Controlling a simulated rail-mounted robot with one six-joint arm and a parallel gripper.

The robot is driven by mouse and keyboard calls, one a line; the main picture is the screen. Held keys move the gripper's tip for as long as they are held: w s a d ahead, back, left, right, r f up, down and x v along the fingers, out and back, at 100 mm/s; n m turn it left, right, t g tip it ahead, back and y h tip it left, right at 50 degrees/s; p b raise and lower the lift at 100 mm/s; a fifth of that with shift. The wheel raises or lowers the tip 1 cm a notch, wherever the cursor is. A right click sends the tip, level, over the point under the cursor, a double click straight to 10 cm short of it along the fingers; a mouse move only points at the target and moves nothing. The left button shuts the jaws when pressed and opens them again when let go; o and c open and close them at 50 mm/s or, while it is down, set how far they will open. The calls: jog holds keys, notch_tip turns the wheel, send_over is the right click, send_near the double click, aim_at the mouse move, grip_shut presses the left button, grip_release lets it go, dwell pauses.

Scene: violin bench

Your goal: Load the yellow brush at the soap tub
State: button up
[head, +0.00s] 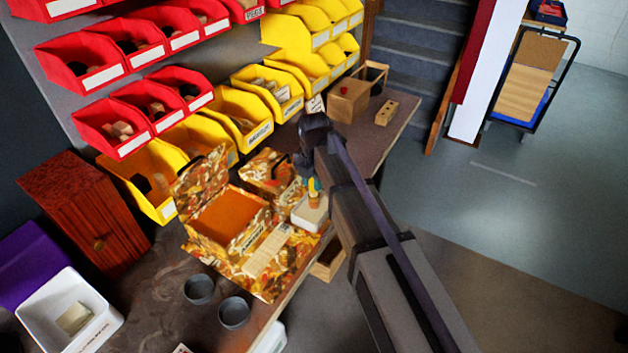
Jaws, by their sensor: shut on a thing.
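My gripper (309,174) points down over the bench, shut on the yellow brush (314,190). The brush shows yellow with a bit of teal, small and partly hidden by the gripper and arm. Its lower end is at or just above a small whitish tub (309,217), which looks like the soap tub. I cannot tell whether the brush touches what is inside. My arm hides the area to the right of the tub.
A patterned open box (226,243) and a patterned mat (288,281) lie left of the tub. Two dark cups (233,312) stand in front. Yellow bins (240,111) and red bins (112,131) line the back. A wooden box (348,99) stands on the far bench.

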jog(key=shift+f+b, duration=0.45)
dwell(1.1)
notch_tip(320, 180, up, 7)
jog(key=p, duration=0.7)
dwell(0.5)
